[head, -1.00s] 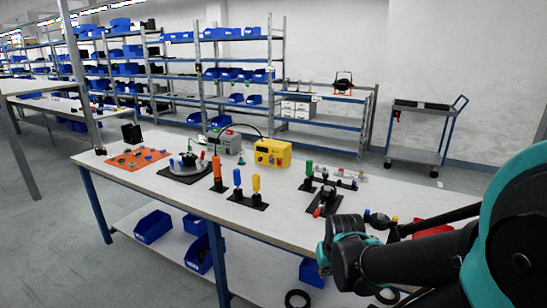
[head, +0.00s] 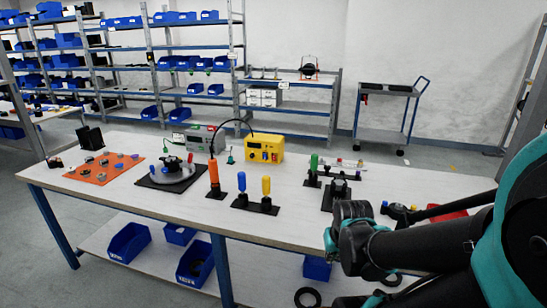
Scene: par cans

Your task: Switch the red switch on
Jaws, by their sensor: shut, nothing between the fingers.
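A yellow control box (head: 264,148) stands at the back middle of the table, with small reddish parts on its front too small to make out. A black device (head: 336,193) on a dark plate stands near the front right of the table. Its lower end lies close to or behind my arm in the picture, and no red part shows on it now. I cannot tell for sure which thing is the red switch. My arm reaches in from the right, in front of the table; its gripper fingers do not show.
Blue bins (head: 129,242) sit below. A cart (head: 386,115) and shelves stand behind.

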